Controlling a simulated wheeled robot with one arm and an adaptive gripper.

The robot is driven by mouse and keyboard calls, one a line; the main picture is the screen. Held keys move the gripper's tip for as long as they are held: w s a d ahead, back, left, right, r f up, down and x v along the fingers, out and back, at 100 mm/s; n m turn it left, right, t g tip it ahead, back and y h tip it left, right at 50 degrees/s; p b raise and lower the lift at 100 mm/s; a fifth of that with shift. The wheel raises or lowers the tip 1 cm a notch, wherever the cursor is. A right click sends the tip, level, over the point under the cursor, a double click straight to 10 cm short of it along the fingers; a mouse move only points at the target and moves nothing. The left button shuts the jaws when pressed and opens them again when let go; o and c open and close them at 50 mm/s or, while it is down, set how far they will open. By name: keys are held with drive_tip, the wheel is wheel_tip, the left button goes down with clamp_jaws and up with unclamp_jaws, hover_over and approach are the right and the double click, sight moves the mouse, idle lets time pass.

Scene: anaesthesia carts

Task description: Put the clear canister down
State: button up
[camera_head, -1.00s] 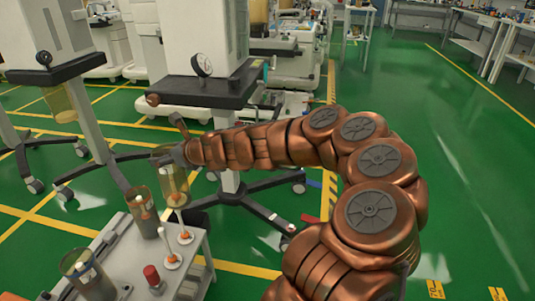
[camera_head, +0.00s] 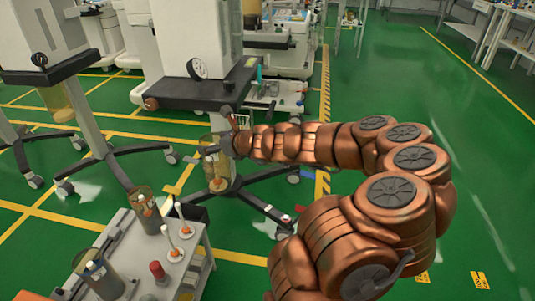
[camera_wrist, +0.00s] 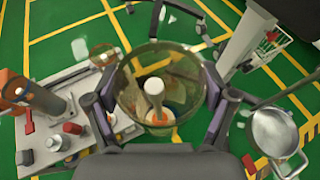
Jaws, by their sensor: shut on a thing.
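The clear canister (camera_head: 216,178), a yellowish see-through cylinder with an orange-and-white piece inside, is held by my gripper (camera_head: 212,151) in the air to the right of the small grey cart. In the wrist view its round rim (camera_wrist: 122,82) faces the camera, with the two fingers of my gripper (camera_wrist: 158,104) pressed on opposite sides. Green floor shows around it. The canister's underside is hidden in the wrist view.
The grey cart (camera_head: 118,243) carries two similar canisters (camera_head: 145,212) (camera_head: 97,279), white sticks on round bases (camera_head: 182,228) and a red-capped item (camera_head: 158,272). A wheeled stand (camera_head: 205,95) with a gauge (camera_head: 197,68) stands close behind the held canister. Green floor is open at right.

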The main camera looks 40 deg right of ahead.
drive_tip(key=shift+m+h, duration=0.3)
drive_tip(key=shift+s+d+r+p, duration=0.4)
drive_tip(key=shift+s+d+p, duration=0.2)
drive_tip(key=shift+d, duration=0.15)
drive_tip(key=shift+s+d+r+p, duration=0.35)
drive_tip(key=shift+s+d+p, duration=0.25)
drive_tip(key=shift+d, duration=0.15)
drive_tip(key=s+d+r+m+h+p, duration=0.1)
drive_tip(key=s+d+r+h+p, duration=0.1)
drive_tip(key=s+d+r+p, duration=0.45)
drive_tip(key=w+d+f, duration=0.3)
drive_tip(key=w+d, duration=0.1)
drive_tip(key=d, duration=0.2)
drive_tip(key=w+d+f+p, duration=0.1)
drive_tip(key=w+d+f, duration=0.3)
drive_tip(key=d, duration=0.3)
drive_tip(key=shift+w+d, duration=0.3)
drive_tip(key=shift+w, duration=0.3)
drive_tip(key=o, duration=1.7)
drive_tip(key=shift+f, duration=0.1)
